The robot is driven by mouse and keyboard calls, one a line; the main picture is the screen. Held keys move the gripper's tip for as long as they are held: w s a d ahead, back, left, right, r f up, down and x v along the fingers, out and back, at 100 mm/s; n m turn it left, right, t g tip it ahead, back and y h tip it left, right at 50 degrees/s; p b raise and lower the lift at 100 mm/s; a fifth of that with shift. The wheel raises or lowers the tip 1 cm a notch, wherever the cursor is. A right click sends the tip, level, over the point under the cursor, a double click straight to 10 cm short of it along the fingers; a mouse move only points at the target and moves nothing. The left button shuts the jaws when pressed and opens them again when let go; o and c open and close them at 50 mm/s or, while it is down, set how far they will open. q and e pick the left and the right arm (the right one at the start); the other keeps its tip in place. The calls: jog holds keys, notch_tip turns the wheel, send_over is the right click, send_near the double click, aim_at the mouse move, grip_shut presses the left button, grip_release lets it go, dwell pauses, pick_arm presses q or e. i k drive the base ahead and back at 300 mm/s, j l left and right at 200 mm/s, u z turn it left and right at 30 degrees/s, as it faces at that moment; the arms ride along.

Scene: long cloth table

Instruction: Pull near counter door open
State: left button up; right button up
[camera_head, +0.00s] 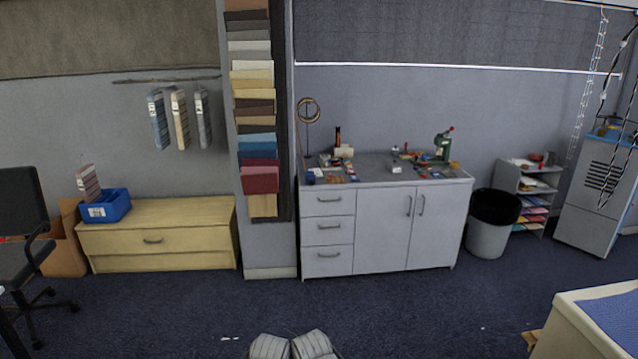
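The grey counter (406,180) stands against the back wall, right of centre. Its front has two tall doors side by side, a left door (381,235) and a right door (438,232). Their upright bar handles, the left handle (409,206) and the right handle (422,206), sit close together near the top where the doors meet. Both doors look shut. Neither gripper can be made out. Two pale ribbed shapes, probably parts of me, show at the bottom edge, well short of the counter.
Three drawers (328,233) fill the counter's left side, and small items and tools cover its top. A black-lined bin (490,236) stands right of it. A yellow chest (190,217) is left, past a pillar. Dark carpet (400,310) before the counter is clear; a pale-edged table (567,318) stands front right.

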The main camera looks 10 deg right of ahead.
aim_at(439, 218)
jog(key=i+z, duration=0.25)
jog(key=i, duration=0.35)
jog(key=i+j+z, duration=0.2)
jog(key=i, duration=0.4)
jog(key=i+j+z, duration=0.1)
jog(key=i+z, duration=0.15)
jog(key=i, duration=0.35)
jog(key=i+l+z, duration=0.2)
jog(key=i+z, duration=0.3)
jog(key=i, duration=0.35)
jog(key=i+j+z, duration=0.15)
jog(key=i+z, duration=0.35)
jog(key=i, duration=0.35)
jog(key=i+l, duration=0.15)
jog(key=i, duration=0.35)
jog(key=i+l, duration=0.2)
jog(key=i, duration=0.25)
jog(key=u, duration=0.05)
